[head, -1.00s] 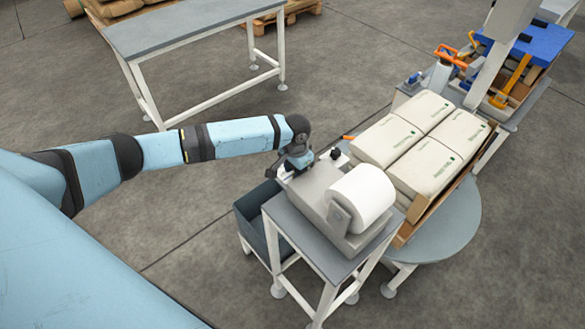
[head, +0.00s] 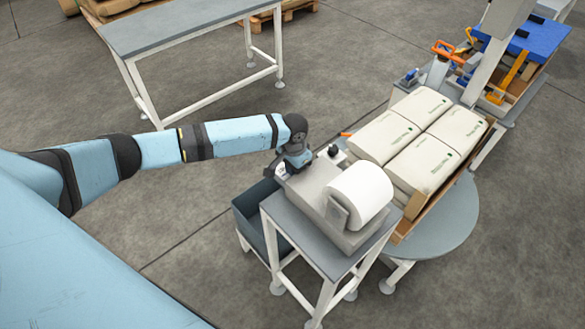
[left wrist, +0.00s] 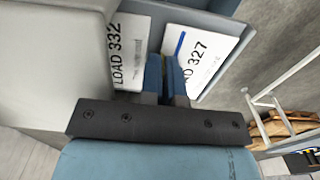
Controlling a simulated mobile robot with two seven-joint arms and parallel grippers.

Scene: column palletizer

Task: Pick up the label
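The label printer (head: 320,190), a grey box with a white roll (head: 360,195), stands on a small grey-topped stand. My left gripper (head: 283,171) is low at the printer's left end. In the left wrist view its two blue fingers (left wrist: 165,75) are close together with a thin gap between them. A white label reading LOAD 332 (left wrist: 130,50) lies to the left of the fingers, partly hidden by them. Another white label ending in 327 (left wrist: 206,62), with a blue stripe, lies to their right. I cannot tell whether the fingers pinch a label. My right gripper is out of view.
A dark open bin (head: 255,220) stands under the gripper, left of the printer stand. An empty grey table (head: 190,25) stands behind. Open floor lies between.

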